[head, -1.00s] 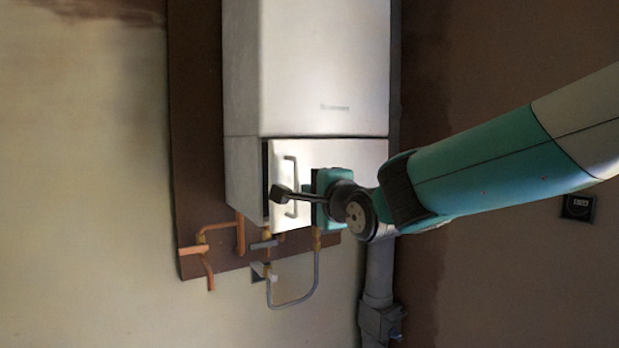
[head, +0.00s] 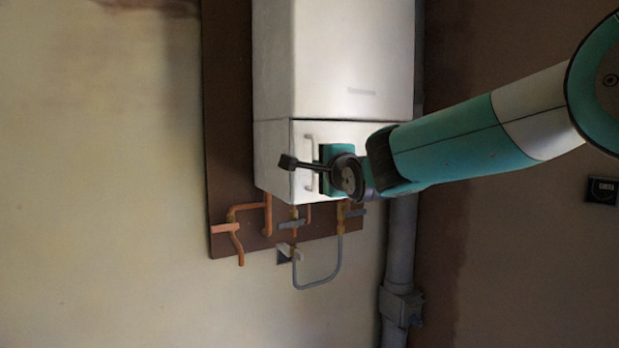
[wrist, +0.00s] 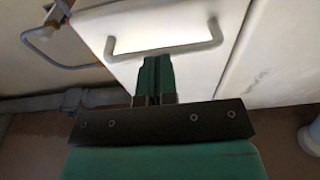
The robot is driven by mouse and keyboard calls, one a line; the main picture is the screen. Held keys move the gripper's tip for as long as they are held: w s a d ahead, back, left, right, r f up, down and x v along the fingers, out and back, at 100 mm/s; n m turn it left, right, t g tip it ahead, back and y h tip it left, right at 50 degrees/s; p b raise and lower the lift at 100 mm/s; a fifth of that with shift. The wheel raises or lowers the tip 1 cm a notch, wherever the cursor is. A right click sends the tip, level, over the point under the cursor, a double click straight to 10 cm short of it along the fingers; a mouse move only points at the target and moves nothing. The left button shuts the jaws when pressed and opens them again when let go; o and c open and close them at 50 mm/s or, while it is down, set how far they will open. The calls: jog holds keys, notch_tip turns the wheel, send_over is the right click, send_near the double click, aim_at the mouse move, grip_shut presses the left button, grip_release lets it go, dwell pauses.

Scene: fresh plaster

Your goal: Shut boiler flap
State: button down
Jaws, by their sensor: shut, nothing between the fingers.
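The white boiler (head: 335,55) hangs on a brown backboard. Its flap (head: 350,130) is the lower front panel, with a grey bar handle (head: 309,150) near the left edge. The flap looks flush with the casing, and no dark gap shows along its left edge. In the wrist view the flap (wrist: 205,75) and its handle (wrist: 165,52) are straight ahead. My gripper (wrist: 156,62) is shut and empty, with its fingertips at the flap face beside the handle, outside its loop. I cannot tell whether they touch the flap. In the head view my wrist hides part of the flap.
Copper pipes (head: 234,229) with valves and a grey looped hose (head: 318,285) hang below the boiler. A thick grey pipe (head: 402,245) runs down at its right. A dark socket (head: 601,190) is on the right wall. The wall at left is bare.

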jog(key=shift+w+r, duration=0.1)
jog(key=shift+r, duration=0.25)
jog(key=shift+d, duration=0.1)
jog(key=w+d+b+v, duration=0.1)
jog(key=d+b+v, duration=0.1)
jog(key=b+v, duration=0.85)
jog(key=s+f+n+g+p, duration=0.3)
jog(key=s+f+n+g, duration=0.6)
jog(key=s+f, duration=0.7)
jog(key=s+d+f+n+g, duration=0.1)
jog(key=s+f+n+g, duration=0.3)
jog(key=s+f+n, duration=0.2)
jog(key=s+d+f+n+g+h, duration=0.1)
jog(key=s+f+n+g, duration=0.3)
jog(key=s, duration=0.7)
notch_tip(320, 180, down, 2)
jog(key=shift+s+d+f+n, duration=0.2)
jog(key=shift+d+n, duration=0.3)
jog(key=shift+n, duration=0.7)
